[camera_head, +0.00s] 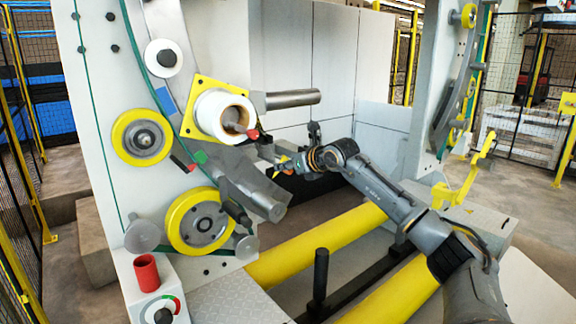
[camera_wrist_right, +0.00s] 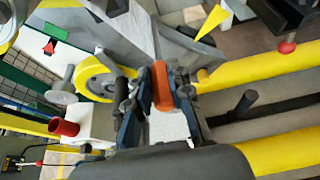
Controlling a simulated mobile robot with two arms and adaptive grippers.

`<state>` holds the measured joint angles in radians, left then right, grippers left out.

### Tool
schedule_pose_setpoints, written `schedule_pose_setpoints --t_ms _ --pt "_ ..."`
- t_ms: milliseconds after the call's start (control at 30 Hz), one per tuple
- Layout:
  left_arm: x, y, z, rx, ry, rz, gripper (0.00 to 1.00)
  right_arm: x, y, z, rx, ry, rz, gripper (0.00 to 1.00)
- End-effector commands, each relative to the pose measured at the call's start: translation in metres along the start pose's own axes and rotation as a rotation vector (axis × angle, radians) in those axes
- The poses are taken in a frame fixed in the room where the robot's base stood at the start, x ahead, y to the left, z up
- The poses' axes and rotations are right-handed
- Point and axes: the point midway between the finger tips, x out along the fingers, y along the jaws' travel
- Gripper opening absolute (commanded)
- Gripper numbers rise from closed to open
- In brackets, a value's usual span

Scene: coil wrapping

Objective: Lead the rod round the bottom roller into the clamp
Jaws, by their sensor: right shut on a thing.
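My right gripper (camera_head: 287,166) reaches in from the right, in front of the machine, to the right of the bottom roller. In the right wrist view the gripper (camera_wrist_right: 160,90) is shut on an orange-red rod (camera_wrist_right: 162,88), which stands between its fingers. In the head view the rod is too small to make out clearly. The bottom roller (camera_head: 200,220) is a yellow wheel with a grey hub, low on the white panel. It also shows in the right wrist view (camera_wrist_right: 94,84), left of the fingers and apart from the rod. I cannot tell which part is the clamp. My left gripper is not in view.
A second yellow roller (camera_head: 142,137) and a white spool (camera_head: 222,115) sit higher on the panel. A red cylinder (camera_head: 147,272) stands on a white box at lower left. Grey bars (camera_head: 290,99) stick out rightward. Yellow beams (camera_head: 315,246) run along the floor below my arm.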

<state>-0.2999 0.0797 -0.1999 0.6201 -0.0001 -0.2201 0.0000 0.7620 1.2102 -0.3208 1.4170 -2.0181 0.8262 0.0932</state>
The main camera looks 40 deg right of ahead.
Motion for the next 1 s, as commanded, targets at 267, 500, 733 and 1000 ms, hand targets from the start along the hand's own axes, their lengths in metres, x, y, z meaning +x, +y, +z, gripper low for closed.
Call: schedule_pose_setpoints --t_ms 267,500,733,1000 --pt "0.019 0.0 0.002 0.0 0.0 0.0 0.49 0.009 0.008 -0.019 -0.001 -0.002 0.001 0.0" --pt "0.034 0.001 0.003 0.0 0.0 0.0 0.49 0.015 0.015 -0.033 -0.001 -0.001 0.001 0.0" --pt "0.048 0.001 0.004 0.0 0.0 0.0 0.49 0.021 0.021 -0.047 -0.001 -0.001 0.001 0.0" --pt "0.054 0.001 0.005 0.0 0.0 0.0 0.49 0.024 0.025 -0.054 0.0 -0.002 0.0 0.0"
